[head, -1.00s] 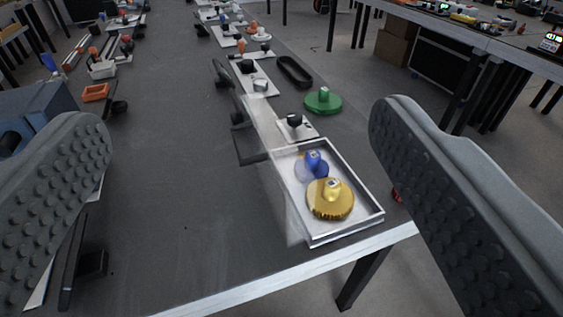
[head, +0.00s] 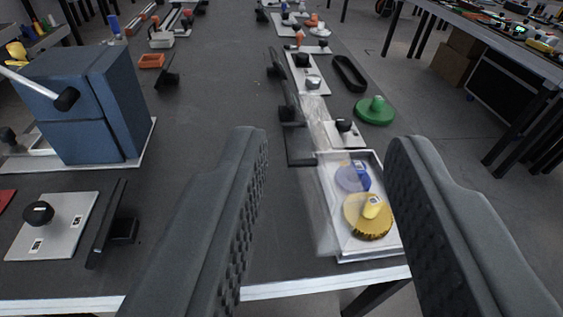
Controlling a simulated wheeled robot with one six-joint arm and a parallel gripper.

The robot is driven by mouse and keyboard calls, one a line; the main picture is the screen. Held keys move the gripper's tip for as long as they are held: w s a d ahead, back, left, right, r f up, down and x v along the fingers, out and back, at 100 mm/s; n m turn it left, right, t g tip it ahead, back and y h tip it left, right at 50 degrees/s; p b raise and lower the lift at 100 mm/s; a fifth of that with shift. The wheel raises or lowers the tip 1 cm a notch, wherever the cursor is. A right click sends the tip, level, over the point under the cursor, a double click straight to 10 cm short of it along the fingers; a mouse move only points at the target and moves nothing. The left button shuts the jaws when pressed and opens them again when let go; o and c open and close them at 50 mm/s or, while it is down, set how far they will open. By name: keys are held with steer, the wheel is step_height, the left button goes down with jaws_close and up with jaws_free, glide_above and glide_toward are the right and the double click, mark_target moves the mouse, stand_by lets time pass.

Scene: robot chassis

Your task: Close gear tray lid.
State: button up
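The gear tray (head: 350,254) is a shallow, light-coloured open box near the table's front right edge. It holds a yellow gear (head: 368,224) and a blue gear (head: 352,180). A clear panel that looks like the lid (head: 324,222) rises along the tray's left side, so the tray's top is uncovered. Its see-through edges are hard to make out. My gripper (head: 326,142) is open, with nothing seen held. In the picture its dark fingers lie left and right of the tray and lid. The right finger overlaps the tray's right edge; contact cannot be told.
A green gear (head: 375,111) and a black belt loop (head: 349,73) lie behind the tray. A white plate with a black knob (head: 341,134) adjoins the tray's back. A blue cabinet-like box (head: 85,105) stands at the left. The table's middle is mostly clear.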

steer(key=w+a+f+n+g, duration=0.2)
steer(key=w, duration=0.1)
steer(key=w+f+n+g, duration=0.1)
steer(key=w+n, duration=0.1)
steer(key=shift+w+a+f+g, duration=0.2)
steer(key=shift+a+f+g, duration=0.1)
steer(key=shift+a+f, duration=0.1)
jaws_close()
steer(key=w+a+f+n+g+h, duration=0.3)
steer(key=w+a+f+n+g, duration=0.25)
steer(key=w+f+n, duration=0.2)
steer(key=w+a+n+g+h, duration=0.55)
steer(key=a+n+h, duration=0.25)
steer(key=a, duration=0.2)
steer(key=w+d+f, duration=0.2)
steer(key=d, duration=0.4)
steer(key=w+d+f+t, duration=0.1)
steer(key=w+d+f, duration=0.1)
steer(key=d, duration=0.3)
steer(key=shift+d+f, duration=0.4)
steer(key=shift+f, duration=0.2)
